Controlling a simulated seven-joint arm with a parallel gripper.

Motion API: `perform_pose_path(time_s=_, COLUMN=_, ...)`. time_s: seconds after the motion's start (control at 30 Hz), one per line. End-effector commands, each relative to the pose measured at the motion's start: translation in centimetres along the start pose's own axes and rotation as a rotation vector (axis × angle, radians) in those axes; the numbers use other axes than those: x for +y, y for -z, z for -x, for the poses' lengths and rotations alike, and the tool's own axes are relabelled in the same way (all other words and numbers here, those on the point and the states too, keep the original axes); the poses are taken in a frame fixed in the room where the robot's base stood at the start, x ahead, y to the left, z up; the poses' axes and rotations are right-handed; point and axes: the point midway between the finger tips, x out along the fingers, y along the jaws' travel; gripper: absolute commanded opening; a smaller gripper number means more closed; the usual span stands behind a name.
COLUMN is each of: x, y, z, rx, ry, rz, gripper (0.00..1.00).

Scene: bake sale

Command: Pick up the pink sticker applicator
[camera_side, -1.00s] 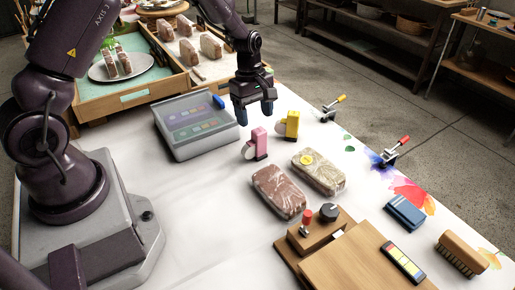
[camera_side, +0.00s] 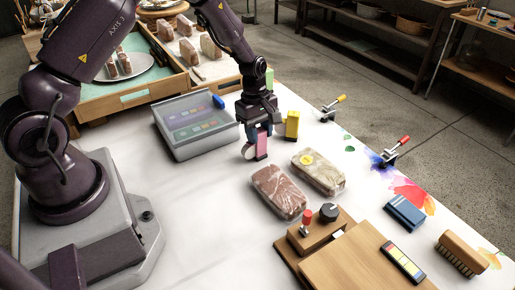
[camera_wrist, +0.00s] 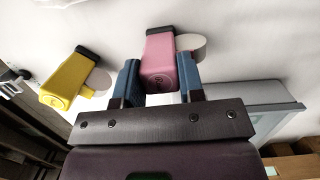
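The pink sticker applicator (camera_side: 261,146) stands upright on the white table, with a white disc (camera_side: 248,152) at its left side. My gripper (camera_side: 259,132) is lowered over it, pointing down. In the wrist view the pink applicator (camera_wrist: 160,60) is between the two blue fingers of my gripper (camera_wrist: 160,84), one on each side. The fingers are apart and very close to its sides; firm contact cannot be made out. The gripper hides part of its upper end in the side view.
A yellow applicator (camera_side: 292,125) stands close by on the right. A grey lidded case (camera_side: 205,143) lies to the left. Two wrapped loaves (camera_side: 279,190) (camera_side: 319,171) lie in front. Clamps (camera_side: 396,152) line the far table edge.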

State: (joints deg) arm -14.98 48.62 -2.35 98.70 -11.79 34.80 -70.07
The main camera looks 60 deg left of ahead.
Motion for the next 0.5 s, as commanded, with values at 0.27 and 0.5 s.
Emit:
perform_pose_path(time_s=0.27, x=0.0, y=0.0, z=0.1, rx=0.0, ry=-0.001, rz=0.0, gripper=0.0)
perform_pose_path(time_s=0.5, x=0.1, y=-0.3, z=1.9, rx=0.001, ry=-0.004, rz=-0.001, gripper=0.0)
